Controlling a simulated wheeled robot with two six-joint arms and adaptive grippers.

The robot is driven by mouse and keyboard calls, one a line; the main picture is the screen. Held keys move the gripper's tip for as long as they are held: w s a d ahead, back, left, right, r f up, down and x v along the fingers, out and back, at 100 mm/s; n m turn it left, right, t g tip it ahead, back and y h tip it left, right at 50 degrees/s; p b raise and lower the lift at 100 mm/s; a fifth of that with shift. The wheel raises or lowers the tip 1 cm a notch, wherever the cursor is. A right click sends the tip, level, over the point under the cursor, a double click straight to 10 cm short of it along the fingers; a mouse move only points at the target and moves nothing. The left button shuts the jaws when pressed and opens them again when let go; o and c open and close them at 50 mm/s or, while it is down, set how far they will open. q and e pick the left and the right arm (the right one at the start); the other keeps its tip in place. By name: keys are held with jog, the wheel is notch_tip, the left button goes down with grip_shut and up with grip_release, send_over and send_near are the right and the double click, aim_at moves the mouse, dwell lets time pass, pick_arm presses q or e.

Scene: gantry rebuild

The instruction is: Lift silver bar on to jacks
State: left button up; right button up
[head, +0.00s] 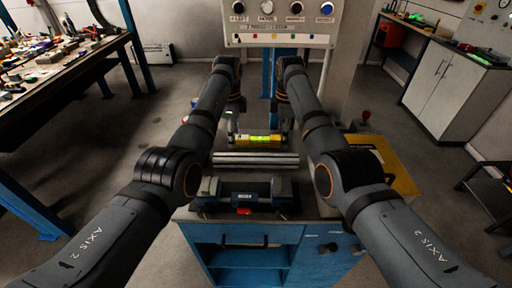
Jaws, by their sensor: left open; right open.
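The silver bar (255,160) lies crosswise on the bench top, with lengthwise bright and dark bands. In front of it stands a dark blue-grey fixture with a raised block at its left end (209,188) and another at its right end (281,188); I cannot tell for sure whether these are the jacks. My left gripper (232,128) is open above the far side of the bar, near its left part. My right gripper (285,124) is open near the right part, also beyond the bar. Both appear apart from the bar; their fingertips are small and partly hidden by my arms.
A yellow-green level (258,140) lies behind the bar, between the grippers. A blue bench cabinet (254,258) carries these things. A yellow box (390,165) is at right, partly behind my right arm. A button panel (282,24) hangs above. A cluttered table (70,70) stands far left.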

pick_arm(q)
jog(key=s+r, duration=0.1)
jog(key=s, duration=0.1)
pick_arm(e)
jog(key=s+r, duration=0.1)
jog(key=s, duration=0.1)
pick_arm(q)
send_over(235, 156)
notch_tip(235, 156, down, 4)
jog(key=shift+f, duration=0.15)
pick_arm(e)
send_over(281, 157)
jog(key=f, duration=0.4)
jog(key=shift+w+f, duration=0.2)
pick_arm(q)
notch_tip(281, 157, down, 6)
jog(key=shift+s+r, duration=0.15)
pick_arm(e)
jog(key=f, duration=0.5)
jog(key=shift+s+f, duration=0.2)
jog(key=shift+f, duration=0.1)
pick_arm(q)
jog(key=shift+f, duration=0.3)
pick_arm(e)
jog(key=shift+w+f, duration=0.15)
jog(key=shift+f, duration=0.2)
